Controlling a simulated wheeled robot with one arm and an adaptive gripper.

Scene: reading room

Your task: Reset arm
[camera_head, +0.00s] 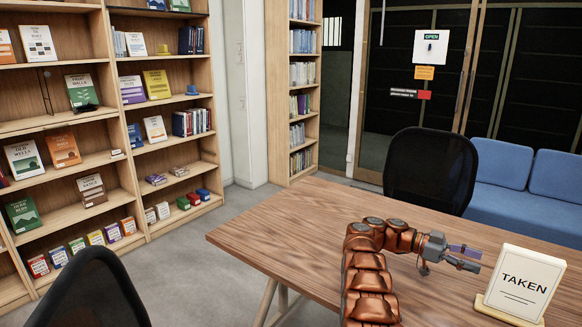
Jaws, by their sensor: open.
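My gripper (468,257) is at the end of my copper-coloured arm, over the right part of the wooden table (280,235). Its two fingers point right and are apart, with nothing seen between them. The arm comes up from the bottom edge of the view and bends to the right. A sign reading "TAKEN" (522,281) stands in a cream holder just right of the fingertips. I cannot tell the exact gap between fingertips and sign.
A black chair (431,170) stands behind the table, and another (88,295) is at the lower left. A blue sofa (510,200) is at the right. Bookshelves (125,80) line the left wall. The table's left part is bare, and grey floor (195,262) lies left of it.

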